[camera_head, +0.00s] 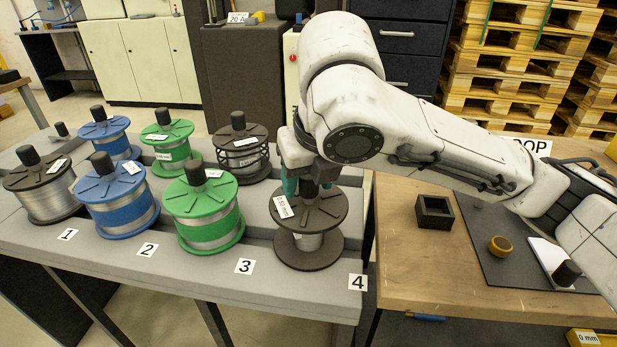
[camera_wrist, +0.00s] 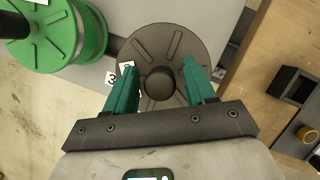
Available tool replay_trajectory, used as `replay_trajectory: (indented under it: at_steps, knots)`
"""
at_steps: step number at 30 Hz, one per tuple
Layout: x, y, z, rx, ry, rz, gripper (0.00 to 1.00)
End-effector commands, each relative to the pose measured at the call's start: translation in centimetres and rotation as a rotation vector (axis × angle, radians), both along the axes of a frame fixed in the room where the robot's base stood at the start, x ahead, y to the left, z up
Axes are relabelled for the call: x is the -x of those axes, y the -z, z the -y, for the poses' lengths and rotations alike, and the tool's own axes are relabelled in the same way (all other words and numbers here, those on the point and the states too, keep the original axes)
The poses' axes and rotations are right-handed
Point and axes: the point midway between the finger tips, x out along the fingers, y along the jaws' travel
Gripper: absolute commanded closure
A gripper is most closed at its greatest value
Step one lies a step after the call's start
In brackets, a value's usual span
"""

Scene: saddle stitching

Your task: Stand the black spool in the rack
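A black spool (camera_head: 308,254) with a thin grey core stands upright at the place marked 4, at the right end of the grey rack (camera_head: 290,294). In the wrist view its black flange (camera_wrist: 165,50) and round knob (camera_wrist: 159,83) show from above. My gripper (camera_wrist: 161,78) is over this spool, with its teal fingers on either side of the knob. Gaps show between the fingers and the knob, so the gripper is open. In the head view my wrist hides the knob's top.
Green (camera_head: 205,215), blue (camera_head: 118,200) and another black spool (camera_head: 42,185) stand left along the front row. More spools, including a black one (camera_head: 241,150), stand behind. Right of a gap, a wooden table holds a black square box (camera_head: 434,211) and a yellow ring (camera_head: 501,246).

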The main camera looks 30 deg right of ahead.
Motion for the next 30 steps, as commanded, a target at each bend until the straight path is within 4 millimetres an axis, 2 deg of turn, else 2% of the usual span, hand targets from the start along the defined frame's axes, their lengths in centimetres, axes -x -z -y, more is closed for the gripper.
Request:
replay_trajectory:
  at_steps: [11, 14, 24, 30]
  knots:
    - [0.1, -0.3, 0.0, 0.0, -0.001, -0.002, 0.38]
    - [0.5, -1.4, -0.1, 0.0, 0.0, 0.0, 0.38]
    - [2.8, -7.4, -0.3, 0.002, -0.001, 0.002, 0.38]
    - [3.7, -9.5, -0.4, 0.001, -0.001, 0.0, 0.38]
